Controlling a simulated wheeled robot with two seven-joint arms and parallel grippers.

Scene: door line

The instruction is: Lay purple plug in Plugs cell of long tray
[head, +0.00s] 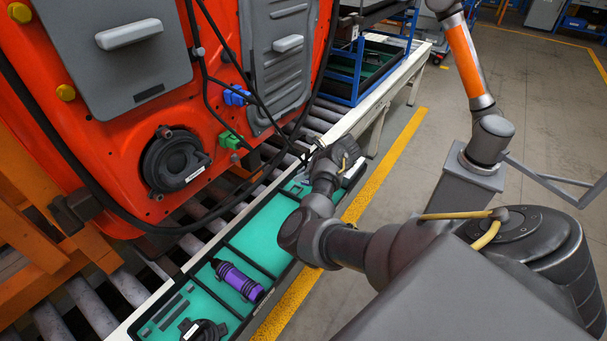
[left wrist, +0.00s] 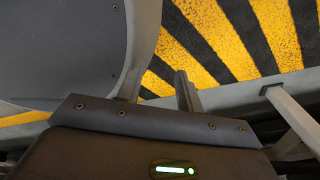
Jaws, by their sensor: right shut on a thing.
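The long tray (head: 189,262) with green-lined cells lies along the roller line. A purple cylinder with a black end (head: 239,281) lies in one of its cells; I cannot tell whether it is the purple plug. My right gripper (head: 313,149) is shut at the far part of the tray, by the black cables. What it holds is too small and hidden to make out. No cell label is readable. My left gripper (left wrist: 159,90) shows only in the left wrist view, its two fingers apart and empty over a yellow and black striped floor.
An orange door (head: 110,115) stands left of the tray, with a blue plug (head: 237,95), a green plug (head: 231,140) and a round black speaker (head: 175,161). Black cables hang from it towards my right gripper. A blue rack (head: 357,75) stands behind. The floor to the right is open.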

